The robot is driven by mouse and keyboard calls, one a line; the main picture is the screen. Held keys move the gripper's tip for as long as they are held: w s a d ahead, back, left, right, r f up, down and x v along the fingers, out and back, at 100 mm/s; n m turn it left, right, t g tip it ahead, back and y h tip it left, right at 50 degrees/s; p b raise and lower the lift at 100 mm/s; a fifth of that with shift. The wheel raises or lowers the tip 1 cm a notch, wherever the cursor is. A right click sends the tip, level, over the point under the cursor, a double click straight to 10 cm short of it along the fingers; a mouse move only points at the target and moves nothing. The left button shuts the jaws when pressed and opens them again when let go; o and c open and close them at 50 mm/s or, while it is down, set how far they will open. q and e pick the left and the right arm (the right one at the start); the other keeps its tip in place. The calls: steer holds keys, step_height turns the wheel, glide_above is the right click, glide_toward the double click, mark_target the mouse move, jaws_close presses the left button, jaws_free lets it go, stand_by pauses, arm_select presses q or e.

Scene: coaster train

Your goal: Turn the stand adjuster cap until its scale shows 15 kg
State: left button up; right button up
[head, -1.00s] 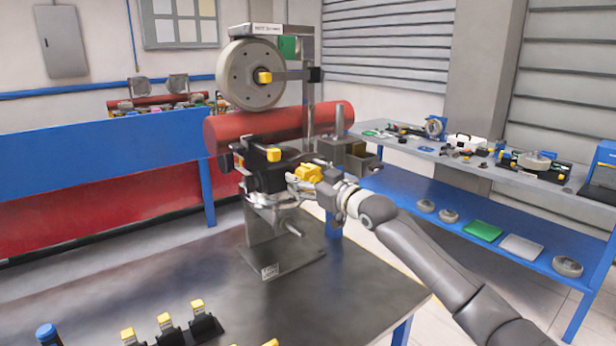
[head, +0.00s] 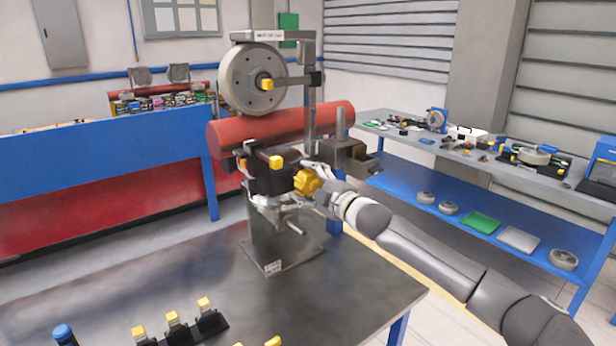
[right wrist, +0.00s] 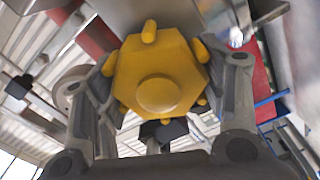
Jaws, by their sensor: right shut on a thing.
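The stand adjuster cap is a yellow knob with lobes (head: 306,183) on the side of the stand's dark block (head: 270,180). In the right wrist view the yellow cap (right wrist: 160,75) fills the middle, with a round boss at its centre. My right gripper (head: 318,174) is at the cap, its fingers on either side of it; in the right wrist view the gripper (right wrist: 160,90) is shut on it. The scale and its reading cannot be made out in either view. My left gripper is not in view.
The stand stands on a dark table (head: 150,270). A row of yellow-topped black parts (head: 172,322) and a blue-capped item (head: 63,334) line the front edge. A side bench (head: 440,145) stands at right.

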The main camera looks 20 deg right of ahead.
steer(key=n+p, duration=0.1)
steer(key=n, duration=0.1)
steer(key=n+p, duration=0.1)
steer(key=n, duration=0.2)
steer(key=shift+f+n, duration=0.2)
steer(key=shift+n, duration=0.1)
steer(key=n+p, duration=0.1)
steer(key=n, duration=0.4)
steer(key=shift+f, duration=0.2)
steer(key=shift+n, duration=0.4)
steer(key=o, duration=1)
steer(key=shift+r+p, duration=0.1)
steer(key=shift+p, duration=0.2)
steer(key=shift+s+d, duration=0.1)
steer(key=v, duration=1.2)
